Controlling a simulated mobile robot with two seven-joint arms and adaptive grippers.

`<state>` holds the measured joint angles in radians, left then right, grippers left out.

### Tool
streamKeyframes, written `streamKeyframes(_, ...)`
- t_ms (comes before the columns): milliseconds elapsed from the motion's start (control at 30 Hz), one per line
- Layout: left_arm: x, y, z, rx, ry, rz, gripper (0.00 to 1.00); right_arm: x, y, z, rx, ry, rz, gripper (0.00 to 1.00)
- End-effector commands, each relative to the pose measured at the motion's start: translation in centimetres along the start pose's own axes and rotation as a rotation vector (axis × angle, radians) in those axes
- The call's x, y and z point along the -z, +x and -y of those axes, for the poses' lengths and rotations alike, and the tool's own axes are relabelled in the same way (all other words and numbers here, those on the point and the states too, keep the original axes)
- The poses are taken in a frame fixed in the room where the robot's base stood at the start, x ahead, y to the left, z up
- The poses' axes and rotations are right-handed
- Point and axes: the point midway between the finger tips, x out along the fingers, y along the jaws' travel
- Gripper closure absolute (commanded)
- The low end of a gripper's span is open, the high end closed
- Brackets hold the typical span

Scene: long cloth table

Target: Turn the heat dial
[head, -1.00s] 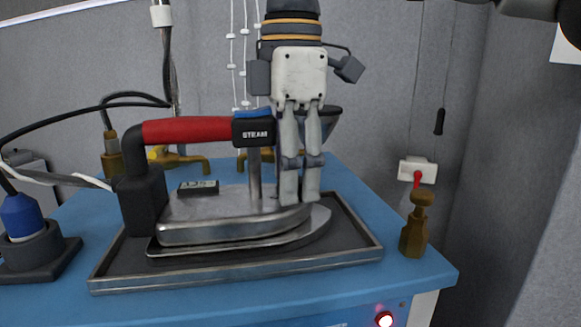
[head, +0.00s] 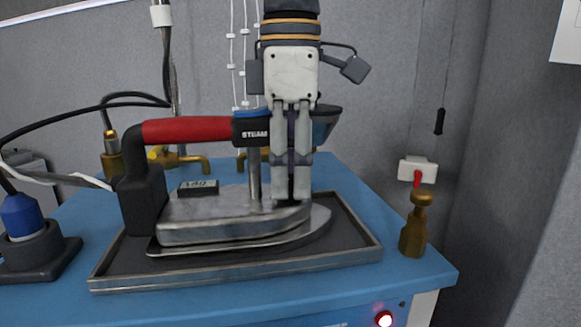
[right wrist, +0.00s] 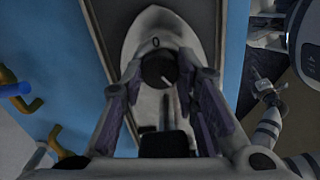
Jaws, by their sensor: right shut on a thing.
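The steam iron stands flat in a dark metal tray (head: 240,277), with a red handle (head: 187,130) and a metal body (head: 215,233). The heat dial (right wrist: 157,70) is a round black knob with a pale pointer line, on the iron's top, with a "0" mark beyond it. My right gripper (head: 291,196) reaches down from above, its fingers shut on the dial. The fingers hide the dial in the head view. A small display (head: 198,187) on the iron shows digits, too small to read surely. My left gripper (right wrist: 262,86) seems to show small and dim at the right wrist view's right side.
A brass valve (head: 415,225) stands at the blue table's right corner (head: 425,277). A blue-and-black fitting (head: 33,235) is at the left.

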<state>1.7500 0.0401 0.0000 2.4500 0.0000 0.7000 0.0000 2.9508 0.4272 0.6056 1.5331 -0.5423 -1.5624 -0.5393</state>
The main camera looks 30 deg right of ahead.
Motion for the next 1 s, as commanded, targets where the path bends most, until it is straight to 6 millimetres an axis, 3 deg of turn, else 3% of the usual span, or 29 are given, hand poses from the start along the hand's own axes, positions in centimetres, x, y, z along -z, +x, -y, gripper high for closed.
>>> streamKeyframes(33,0.0,0.0,0.0,0.000,0.000,0.001,0.51,0.0,0.1,0.0,0.002,-0.001,0.000,1.00)
streamKeyframes(67,0.0,0.0,0.0,0.000,0.000,0.001,0.51,0.0,0.1,0.0,0.002,-0.001,-0.001,0.70)
streamKeyframes(133,0.0,0.0,0.0,0.000,0.000,0.001,0.51,0.0,0.1,0.0,0.002,-0.001,0.000,0.54)
streamKeyframes(167,0.0,0.0,0.0,0.000,0.000,0.001,0.51,0.0,0.1,0.0,0.002,-0.002,0.000,0.51)
streamKeyframes(500,0.0,0.0,0.0,0.000,0.000,0.000,0.51,0.0,-0.6,-0.1,-0.001,-0.001,-0.001,0.51)
streamKeyframes(567,0.0,0.0,0.0,0.000,0.000,0.000,0.51,0.1,-1.7,-0.1,-0.003,0.001,-0.002,0.51)
streamKeyframes(800,0.0,0.0,0.0,0.000,0.000,0.000,0.51,0.1,-8.4,-0.1,-0.004,0.001,-0.003,0.51)
streamKeyframes(1000,0.0,0.0,0.0,0.000,0.000,0.000,0.51,0.1,-11.3,-0.1,0.000,-0.001,0.000,0.51)
